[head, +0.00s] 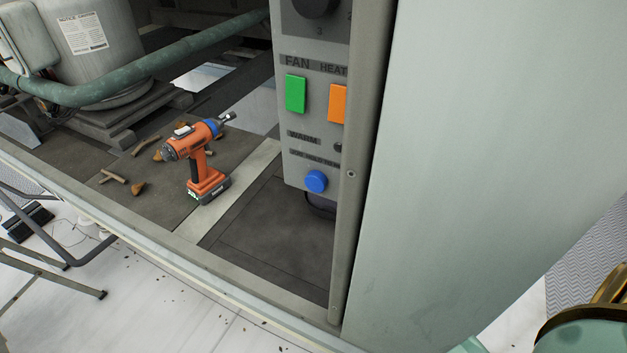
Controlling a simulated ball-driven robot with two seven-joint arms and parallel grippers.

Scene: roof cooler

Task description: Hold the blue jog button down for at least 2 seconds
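The blue jog button (316,181) is a round blue knob low on the grey control panel (300,134). It stands out from the panel face, and nothing touches it.
Above the button are a green FAN switch (295,93), an orange HEAT switch (338,103) and a dark dial (315,5). A post (361,150) and large pale panel (490,150) stand right. An orange drill (200,160) stands left on the cooler floor (278,235).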

